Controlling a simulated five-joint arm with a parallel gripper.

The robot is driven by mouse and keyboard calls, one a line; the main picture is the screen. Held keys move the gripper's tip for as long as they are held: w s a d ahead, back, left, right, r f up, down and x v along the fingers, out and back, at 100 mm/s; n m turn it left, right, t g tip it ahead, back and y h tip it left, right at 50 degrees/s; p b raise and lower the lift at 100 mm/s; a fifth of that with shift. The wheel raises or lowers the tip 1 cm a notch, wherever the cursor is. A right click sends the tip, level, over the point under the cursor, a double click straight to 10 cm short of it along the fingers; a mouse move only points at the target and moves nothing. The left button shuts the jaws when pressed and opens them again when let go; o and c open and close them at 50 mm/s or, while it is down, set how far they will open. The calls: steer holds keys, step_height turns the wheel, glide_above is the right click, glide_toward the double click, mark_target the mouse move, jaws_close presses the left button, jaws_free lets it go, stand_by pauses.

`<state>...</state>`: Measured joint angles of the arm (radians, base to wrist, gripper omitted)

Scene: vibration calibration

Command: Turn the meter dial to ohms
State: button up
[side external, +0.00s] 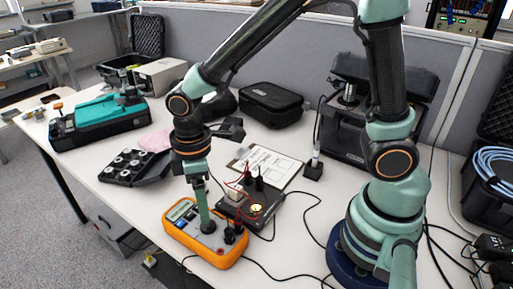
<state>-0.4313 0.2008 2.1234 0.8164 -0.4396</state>
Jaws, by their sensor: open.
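The orange-edged meter (238,262) lies face up near the front of the white table, with its small display at the upper left. My gripper (206,224) points down over the middle of the meter's face, its teal finger ends at or just above the face. The gripper is open. The dial is mostly hidden by the fingers, so I cannot tell its setting or whether the fingers touch it. Dark plugs (235,232) with leads stand at the meter's right end.
Behind the meter is a dark box (262,212) with red leads and a lit yellow spot. A clipboard with paper (266,165) lies beyond it. A black tray (130,166) of round parts and a teal device (105,118) are at left. Black cables cross the table at front right.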

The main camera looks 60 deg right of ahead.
step_height(320, 180, up, 6)
stand_by(0.5)
